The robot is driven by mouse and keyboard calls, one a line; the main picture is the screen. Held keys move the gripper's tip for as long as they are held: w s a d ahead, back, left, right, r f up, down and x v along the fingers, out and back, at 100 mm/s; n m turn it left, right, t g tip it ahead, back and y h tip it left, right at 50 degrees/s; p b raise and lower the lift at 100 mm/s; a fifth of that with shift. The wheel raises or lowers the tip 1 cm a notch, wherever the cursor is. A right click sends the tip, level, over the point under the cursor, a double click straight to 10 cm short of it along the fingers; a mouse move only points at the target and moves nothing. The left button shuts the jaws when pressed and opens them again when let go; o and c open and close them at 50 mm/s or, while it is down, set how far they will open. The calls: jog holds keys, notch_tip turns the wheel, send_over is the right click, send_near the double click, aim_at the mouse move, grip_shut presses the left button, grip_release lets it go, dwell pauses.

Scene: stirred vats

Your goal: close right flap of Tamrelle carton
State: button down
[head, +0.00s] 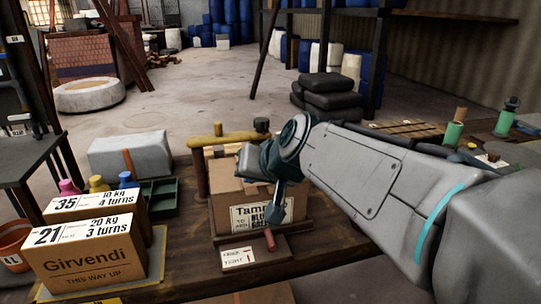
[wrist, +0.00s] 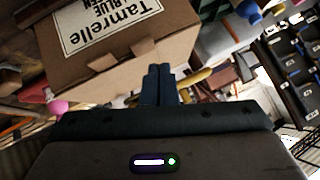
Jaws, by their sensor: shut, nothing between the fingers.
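In the wrist view the carton (wrist: 120,66) appears upside down at upper left. My gripper (wrist: 158,70) is shut and empty, its fingertips overlapping the carton's edge in the picture. I cannot tell whether they touch it.
A yellow bar (head: 232,137) crosses behind the Tamrelle carton. A red-handled lever (head: 270,240) is in front.

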jog(key=shift+a+f+b, duration=0.15)
jog(key=shift+f+b, duration=0.25)
jog(key=shift+f, duration=0.2)
jog(key=shift+a+f+b, duration=0.15)
jog(key=shift+f+b, duration=0.2)
jog(key=shift+f, duration=0.25)
jog(key=shift+s+f, duration=0.15)
